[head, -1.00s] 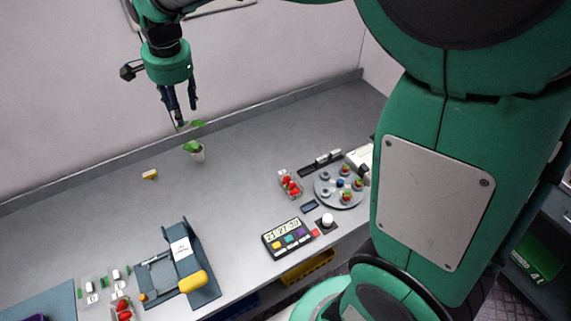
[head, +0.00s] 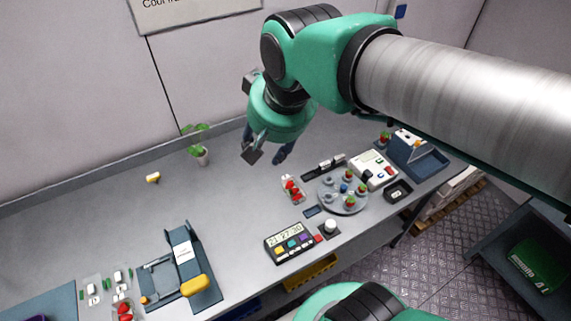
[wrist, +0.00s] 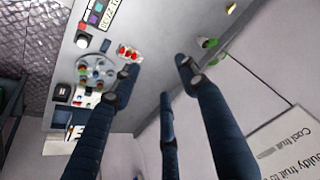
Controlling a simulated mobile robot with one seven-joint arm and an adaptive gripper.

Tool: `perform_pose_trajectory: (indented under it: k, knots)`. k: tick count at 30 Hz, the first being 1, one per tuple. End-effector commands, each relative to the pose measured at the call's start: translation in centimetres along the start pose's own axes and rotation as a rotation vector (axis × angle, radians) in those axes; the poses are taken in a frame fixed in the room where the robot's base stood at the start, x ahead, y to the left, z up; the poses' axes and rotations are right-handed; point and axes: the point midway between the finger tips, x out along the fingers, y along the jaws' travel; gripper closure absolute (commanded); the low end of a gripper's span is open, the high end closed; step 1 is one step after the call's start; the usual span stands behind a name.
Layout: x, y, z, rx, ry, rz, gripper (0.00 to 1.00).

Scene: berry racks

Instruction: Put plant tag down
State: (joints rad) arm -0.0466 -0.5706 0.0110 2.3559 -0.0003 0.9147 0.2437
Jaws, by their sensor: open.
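My gripper (head: 267,156) hangs above the counter (head: 240,200), right of a small potted plant (head: 200,155). Its fingers are spread in the wrist view (wrist: 155,75), with nothing visible between them. The plant has green leaves and a pale pot; green leaves also show right of the fingers in the wrist view. A small yellow and white piece (head: 153,178) lies on the counter left of the plant. I cannot tell whether this piece is the plant tag; no other thing is clearly a tag.
A strawberry punnet (head: 292,190) and a round grey tray (head: 343,208) with berries stand to the right. A timer (head: 290,243) is near the front edge. A blue-grey device with a yellow handle (head: 195,286) stands front left. The counter's middle is clear.

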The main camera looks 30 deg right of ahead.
Motion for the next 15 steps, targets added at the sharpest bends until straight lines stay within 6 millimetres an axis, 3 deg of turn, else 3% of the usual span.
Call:
perform_pose_trajectory:
  k: [6,15]
  knots:
    - [-0.7,2.1,4.4,-0.127,0.044,0.006,0.56]
    - [-0.6,3.1,6.7,-0.201,0.063,0.013,0.56]
